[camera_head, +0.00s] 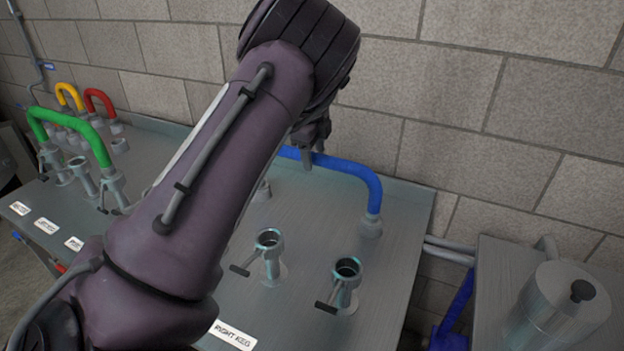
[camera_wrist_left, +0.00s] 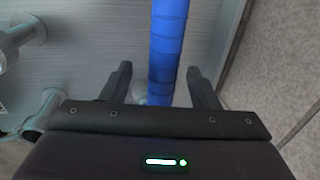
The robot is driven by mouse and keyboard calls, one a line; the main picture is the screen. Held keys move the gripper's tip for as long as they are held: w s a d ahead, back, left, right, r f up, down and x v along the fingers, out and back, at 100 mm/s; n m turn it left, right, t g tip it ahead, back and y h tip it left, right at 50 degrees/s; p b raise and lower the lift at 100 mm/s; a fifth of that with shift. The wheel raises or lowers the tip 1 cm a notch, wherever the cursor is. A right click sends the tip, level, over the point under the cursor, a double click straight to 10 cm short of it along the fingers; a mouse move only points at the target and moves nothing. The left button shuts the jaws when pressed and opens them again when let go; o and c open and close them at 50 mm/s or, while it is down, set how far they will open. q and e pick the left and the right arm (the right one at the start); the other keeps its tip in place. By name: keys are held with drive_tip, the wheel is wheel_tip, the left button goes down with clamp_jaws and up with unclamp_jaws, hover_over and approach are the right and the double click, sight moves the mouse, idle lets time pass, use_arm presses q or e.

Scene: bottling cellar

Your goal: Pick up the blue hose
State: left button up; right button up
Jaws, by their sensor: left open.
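The blue hose (camera_head: 345,170) is an arched tube at the back of the metal bench, in the middle of the head view. Its right end sits on a fitting on the bench; its left part is hidden behind my left arm. My left gripper (camera_head: 311,150) is over the hose, partly hidden by its own wrist. In the left wrist view the hose (camera_wrist_left: 168,50) runs between the two open fingers of my left gripper (camera_wrist_left: 160,80), with a gap on each side. My right gripper is in neither view.
The metal bench (camera_head: 395,265) carries open valve fittings (camera_head: 346,270) in front of the hose. A green hose (camera_head: 85,125), a yellow hose (camera_head: 68,90) and a red hose (camera_head: 102,97) stand at the left. A block wall (camera_head: 480,90) is close behind. A metal canister (camera_head: 560,305) stands at right.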

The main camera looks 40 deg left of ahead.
sight(314, 163)
use_arm(q)
drive_tip(key=f, duration=0.3)
drive_tip(key=w+f, duration=0.1)
drive_tip(key=shift+a+f+p, duration=0.2)
drive_tip(key=shift+a+p, duration=0.1)
drive_tip(key=shift+a, duration=0.1)
drive_tip(key=c, duration=1)
drive_tip(key=shift+r, duration=0.1)
drive_tip(key=shift+c, duration=0.2)
drive_tip(key=shift+r, duration=0.1)
drive_tip(key=shift+w+r, duration=0.15)
drive_tip(key=shift+r, duration=0.4)
wheel_tip(314, 163, up, 17)
drive_tip(key=shift+f, duration=0.15)
